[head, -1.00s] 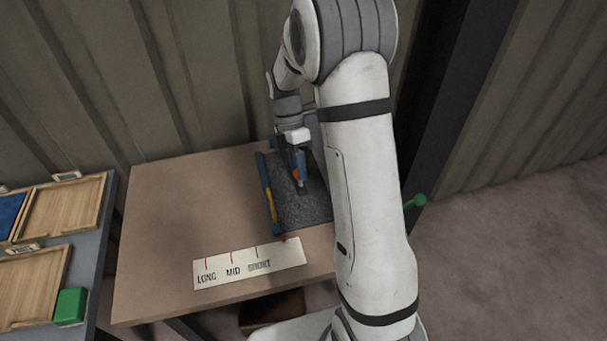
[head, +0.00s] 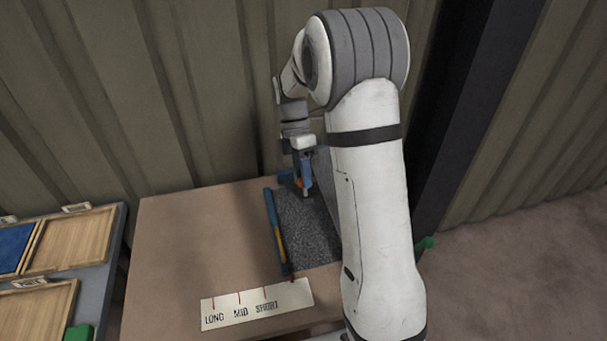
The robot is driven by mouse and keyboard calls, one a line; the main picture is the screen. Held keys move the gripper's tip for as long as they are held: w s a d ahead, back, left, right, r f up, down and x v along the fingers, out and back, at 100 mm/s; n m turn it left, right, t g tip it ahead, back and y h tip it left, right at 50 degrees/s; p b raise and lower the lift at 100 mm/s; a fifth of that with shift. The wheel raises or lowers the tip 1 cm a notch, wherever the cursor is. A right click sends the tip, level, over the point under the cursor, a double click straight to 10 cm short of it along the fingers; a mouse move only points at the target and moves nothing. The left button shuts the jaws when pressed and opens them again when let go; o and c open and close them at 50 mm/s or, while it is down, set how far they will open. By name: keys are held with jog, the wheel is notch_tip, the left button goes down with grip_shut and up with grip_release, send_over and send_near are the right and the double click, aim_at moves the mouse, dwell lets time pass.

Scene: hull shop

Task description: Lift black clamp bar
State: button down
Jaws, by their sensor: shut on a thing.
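My gripper (head: 306,192) points down over the back part of the dark speckled mat (head: 305,235) on the table. Its jaws look small and dark, with blue and orange parts near them. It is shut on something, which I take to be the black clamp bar. The bar's outline does not stand out from the dark jaws and mat, and my arm covers the mat's right side. I cannot tell how far the jaws are above the mat.
A blue and yellow bar (head: 276,232) lines the mat's left edge. A label strip (head: 257,304) reading LONG, MID, SHORT lies in front. The table's left part (head: 190,250) is clear. Wooden trays (head: 72,240) stand on a bench at left. A corrugated wall (head: 215,90) is behind.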

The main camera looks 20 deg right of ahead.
jog(key=c, duration=1.5)
grip_release()
jog(key=shift+w+d+f, duration=0.1)
jog(key=shift+w, duration=0.15)
jog(key=o, duration=0.3)
jog(key=shift+w+f, duration=0.2)
jog(key=shift+w, duration=0.1)
jog(key=shift+o, duration=0.5)
jog(key=shift+s, duration=0.1)
jog(key=shift+r, duration=0.15)
jog(key=b+v, duration=0.1)
jog(key=v, duration=0.6)
jog(key=shift+r, duration=0.3)
